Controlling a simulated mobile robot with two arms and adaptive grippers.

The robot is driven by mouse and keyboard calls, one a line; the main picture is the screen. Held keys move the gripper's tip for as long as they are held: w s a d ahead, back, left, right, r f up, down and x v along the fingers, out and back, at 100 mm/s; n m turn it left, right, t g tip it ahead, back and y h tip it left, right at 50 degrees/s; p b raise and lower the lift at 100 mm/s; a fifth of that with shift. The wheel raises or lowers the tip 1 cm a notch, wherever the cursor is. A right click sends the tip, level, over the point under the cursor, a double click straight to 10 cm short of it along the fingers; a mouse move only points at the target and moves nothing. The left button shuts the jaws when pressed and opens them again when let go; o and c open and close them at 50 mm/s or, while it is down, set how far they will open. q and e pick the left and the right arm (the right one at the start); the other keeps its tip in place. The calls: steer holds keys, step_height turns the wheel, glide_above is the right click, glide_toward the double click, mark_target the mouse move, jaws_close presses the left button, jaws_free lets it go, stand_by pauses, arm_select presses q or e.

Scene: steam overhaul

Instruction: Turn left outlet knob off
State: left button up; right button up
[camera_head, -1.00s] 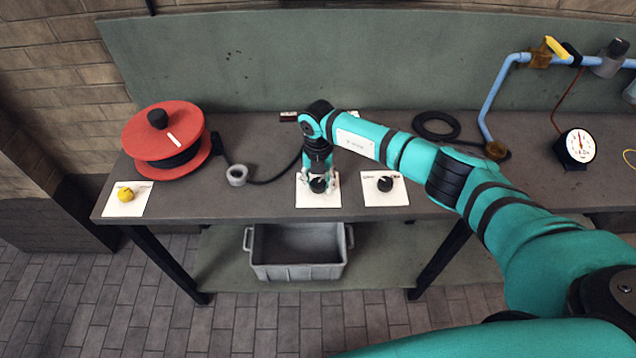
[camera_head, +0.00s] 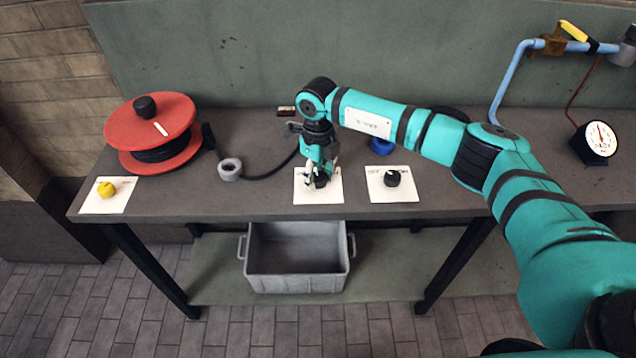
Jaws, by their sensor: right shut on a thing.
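The left outlet knob (camera_head: 321,181) is black and sits on a white plate (camera_head: 325,199) near the table's front edge. My right gripper (camera_head: 319,177) points down from above and is shut on this knob, hiding much of it. A similar black knob (camera_head: 392,178) stands on its own white plate just to the right, apart from the gripper. My left gripper is not in view.
A red cable reel (camera_head: 180,115), a yellow knob (camera_head: 106,189) on a white plate and a grey ring (camera_head: 229,169) with black cable lie to the left. A gauge (camera_head: 599,140) and blue pipe (camera_head: 507,75) stand right. A grey crate (camera_head: 297,270) is below.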

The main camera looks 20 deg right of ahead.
mark_target(318, 176)
steer(key=n+b, duration=0.2)
steer(key=shift+f+n, duration=0.15)
steer(key=shift+n, duration=0.25)
steer(key=shift+n+b, duration=1.35)
steer(key=shift+n, duration=0.05)
steer(key=shift+r, duration=0.2)
steer(key=o, duration=1.2)
step_height(318, 176, up, 12)
